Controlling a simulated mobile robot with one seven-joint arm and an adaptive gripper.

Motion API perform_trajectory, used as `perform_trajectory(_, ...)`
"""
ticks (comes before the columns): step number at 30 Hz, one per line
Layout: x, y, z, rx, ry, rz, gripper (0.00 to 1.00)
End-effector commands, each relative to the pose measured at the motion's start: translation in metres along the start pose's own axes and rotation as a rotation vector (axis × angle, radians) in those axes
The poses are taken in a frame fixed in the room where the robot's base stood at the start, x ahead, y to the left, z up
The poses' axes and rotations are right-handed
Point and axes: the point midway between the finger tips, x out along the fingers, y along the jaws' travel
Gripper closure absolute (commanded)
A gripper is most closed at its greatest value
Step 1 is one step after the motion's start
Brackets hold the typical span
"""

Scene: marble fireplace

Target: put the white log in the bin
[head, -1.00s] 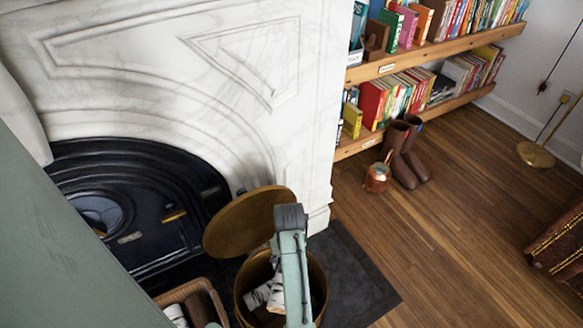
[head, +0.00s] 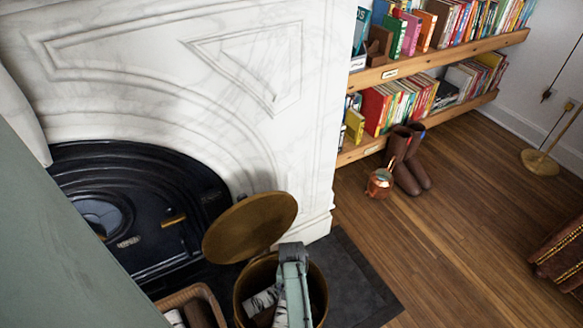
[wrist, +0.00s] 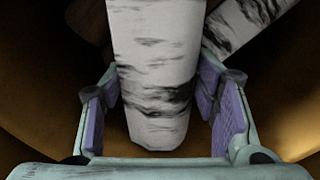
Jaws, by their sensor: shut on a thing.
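In the wrist view my gripper (wrist: 165,108) is shut on a white birch log (wrist: 155,70) with black bark marks, one pad on each side of it. Brassy inner wall of the round bin (wrist: 290,115) surrounds the gripper there. In the head view the brass bin (head: 319,290) stands in front of the fireplace with its round lid (head: 250,228) tipped up. My arm reaches down into its mouth and hides the fingers. Another white log (head: 262,300) lies inside the bin; a white log (wrist: 245,25) also shows behind the held one in the wrist view.
A wicker basket (head: 178,297) with logs stands left of the bin. The marble fireplace (head: 180,90) and black stove (head: 130,210) are behind. Boots (head: 405,165) and a copper pot (head: 380,183) stand by the bookshelf (head: 440,65). The wooden floor at right is mostly clear.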

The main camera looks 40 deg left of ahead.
Motion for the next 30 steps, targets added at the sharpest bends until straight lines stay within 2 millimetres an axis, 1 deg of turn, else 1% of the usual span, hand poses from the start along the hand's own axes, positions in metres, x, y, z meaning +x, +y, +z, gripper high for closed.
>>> perform_trajectory(1,0.008,-0.001,0.0,0.0,-0.001,-0.001,0.9)
perform_trajectory(4,0.018,-0.001,0.0,0.0,0.0,-0.001,0.9)
perform_trajectory(15,0.022,0.0,-0.001,0.001,0.001,-0.001,0.9)
perform_trajectory(16,0.022,0.0,0.0,0.001,0.0,-0.001,0.44)
perform_trajectory(24,0.022,0.0,0.0,0.0,0.001,-0.001,0.26)
perform_trajectory(30,0.022,0.0,0.0,0.0,0.0,0.0,0.25)
